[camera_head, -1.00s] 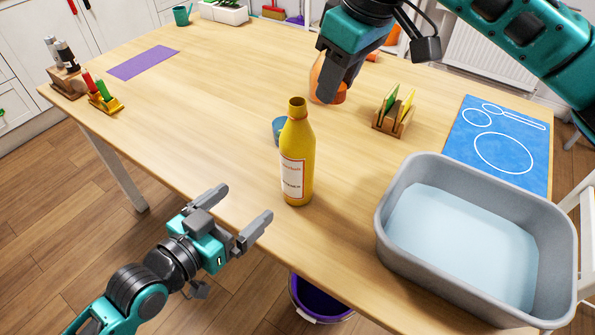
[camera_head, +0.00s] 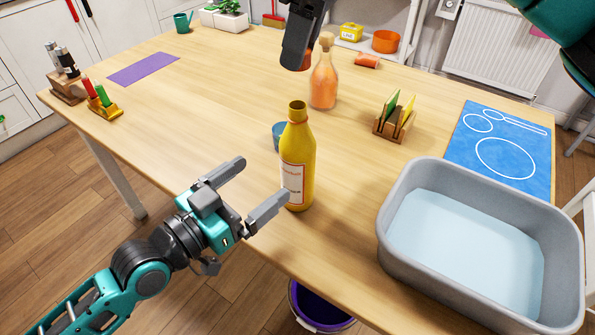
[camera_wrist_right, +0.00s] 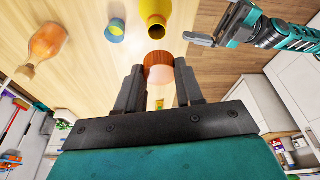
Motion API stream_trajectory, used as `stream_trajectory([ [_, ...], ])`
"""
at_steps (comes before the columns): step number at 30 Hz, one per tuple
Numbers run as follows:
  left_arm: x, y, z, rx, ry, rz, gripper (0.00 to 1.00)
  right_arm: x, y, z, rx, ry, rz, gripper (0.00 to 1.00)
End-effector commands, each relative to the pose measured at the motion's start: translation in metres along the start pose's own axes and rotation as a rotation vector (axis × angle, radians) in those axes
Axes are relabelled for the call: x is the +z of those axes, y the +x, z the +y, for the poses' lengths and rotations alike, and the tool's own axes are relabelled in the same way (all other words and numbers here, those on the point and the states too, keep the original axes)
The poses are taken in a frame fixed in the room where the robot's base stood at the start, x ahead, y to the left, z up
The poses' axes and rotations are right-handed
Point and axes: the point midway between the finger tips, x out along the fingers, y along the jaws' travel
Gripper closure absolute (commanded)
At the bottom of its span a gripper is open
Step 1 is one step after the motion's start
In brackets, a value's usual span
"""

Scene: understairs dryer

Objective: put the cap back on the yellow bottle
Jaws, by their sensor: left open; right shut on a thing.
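The yellow bottle (camera_head: 299,165) stands upright and uncapped near the table's front edge; its open mouth faces the camera in the right wrist view (camera_wrist_right: 155,18). My right gripper (camera_wrist_right: 159,75) is shut on an orange-brown cap (camera_wrist_right: 158,68), held between its fingertips. In the head view my right gripper (camera_head: 298,55) hangs above and behind the bottle, with the cap mostly hidden. My left gripper (camera_head: 264,180) is open and empty at the front edge, left of the bottle. One of its fingertips overlaps the bottle's lower left side in the picture; I cannot tell whether they touch.
A blue cup (camera_head: 278,133) stands just behind the bottle. A corked orange bottle (camera_head: 323,88) and a wooden holder (camera_head: 394,122) are farther back. A grey basin (camera_head: 400,215) of water stands right, by a blue mat (camera_head: 500,150). The table's left middle is clear.

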Motion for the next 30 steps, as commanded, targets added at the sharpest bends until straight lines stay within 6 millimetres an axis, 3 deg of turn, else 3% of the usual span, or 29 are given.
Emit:
stream_trajectory([
  [9, -0.001, 0.063, 0.001, 0.001, -0.002, 0.004, 0.04, 0.0, 0.0, 0.0, 0.0, 0.001, 0.0, 0.91],
  [15, -0.001, 0.09, 0.0, 0.001, -0.001, 0.001, 0.04, 0.0, 0.0, 0.0, 0.0, 0.001, 0.0, 0.91],
  [21, 0.0, 0.1, 0.001, 0.002, 0.0, 0.0, 0.04, 0.0, 0.0, 0.0, 0.0, 0.001, 0.0, 0.91],
  [30, 0.0, 0.101, 0.001, 0.002, -0.001, -0.001, 0.06, 0.0, 0.0, 0.0, 0.0, 0.001, 0.0, 0.91],
])
